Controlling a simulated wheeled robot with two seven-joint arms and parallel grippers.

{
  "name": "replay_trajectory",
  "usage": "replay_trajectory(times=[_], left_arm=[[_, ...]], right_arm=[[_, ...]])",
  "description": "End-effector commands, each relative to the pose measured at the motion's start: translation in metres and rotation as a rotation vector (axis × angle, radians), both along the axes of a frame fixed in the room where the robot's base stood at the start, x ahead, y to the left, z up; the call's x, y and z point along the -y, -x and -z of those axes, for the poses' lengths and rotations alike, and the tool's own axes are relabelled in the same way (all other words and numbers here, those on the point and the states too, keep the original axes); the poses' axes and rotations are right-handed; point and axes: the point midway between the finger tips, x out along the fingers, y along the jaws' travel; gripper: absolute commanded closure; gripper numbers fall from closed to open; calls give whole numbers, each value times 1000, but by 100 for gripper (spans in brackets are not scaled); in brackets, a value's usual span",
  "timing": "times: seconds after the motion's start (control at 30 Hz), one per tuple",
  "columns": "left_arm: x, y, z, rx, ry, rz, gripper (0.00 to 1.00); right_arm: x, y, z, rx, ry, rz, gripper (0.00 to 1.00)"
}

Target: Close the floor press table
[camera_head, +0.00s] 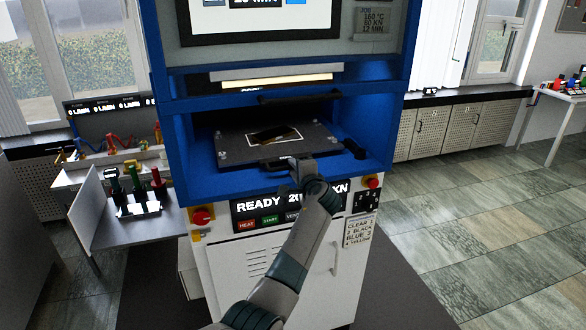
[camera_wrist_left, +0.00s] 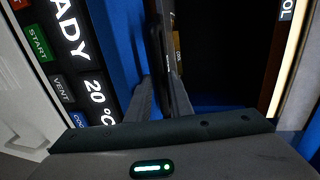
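The floor press is a tall blue and white machine. Its table (camera_head: 231,147), a dark flat plate with bolts at its corners, sits in the lower blue bay and carries a small dark piece in a white outline. My left gripper (camera_head: 291,162) is at the table's front edge. In the left wrist view, the left fingers (camera_wrist_left: 163,90) are close together around a dark bar at the table's front, which looks like its handle (camera_wrist_left: 163,42). The fingertips partly hide this contact. My right gripper is in neither view.
A second dark handle (camera_head: 300,97) crosses the bay above the table. Below are the READY panel (camera_head: 262,209), a red knob (camera_head: 202,217) and a white cabinet front. A side shelf (camera_head: 125,232) with coloured-handled tools stands at left. Tiled floor is open at right.

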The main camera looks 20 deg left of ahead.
Motion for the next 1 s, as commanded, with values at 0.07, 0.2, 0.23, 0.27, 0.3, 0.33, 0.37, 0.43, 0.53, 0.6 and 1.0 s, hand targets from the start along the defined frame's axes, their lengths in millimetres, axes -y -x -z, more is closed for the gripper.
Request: replay_trajectory(times=[0.07,0.2,0.23,0.27,0.3,0.33,0.37,0.43,0.53,0.6,1.0], left_arm=[[0,0,0,0,0,0,80],[0,0,0,0,0,0,99],[0,0,0,0,0,0,100],[0,0,0,0,0,0,100],[0,0,0,0,0,0,100],[0,0,0,0,0,0,100],[0,0,0,0,0,0,100],[-1,-1,1,0,0,0,100],[-5,-7,3,1,-2,0,100],[-9,-14,3,1,-3,0,100],[-26,-38,-1,2,-1,0,100]], right_arm=[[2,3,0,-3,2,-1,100],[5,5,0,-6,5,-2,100],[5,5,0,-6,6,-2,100],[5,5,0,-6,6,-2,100],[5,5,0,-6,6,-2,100],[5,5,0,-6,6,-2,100],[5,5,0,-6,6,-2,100],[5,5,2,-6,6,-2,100],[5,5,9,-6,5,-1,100],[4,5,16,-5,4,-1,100],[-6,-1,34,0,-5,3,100]])
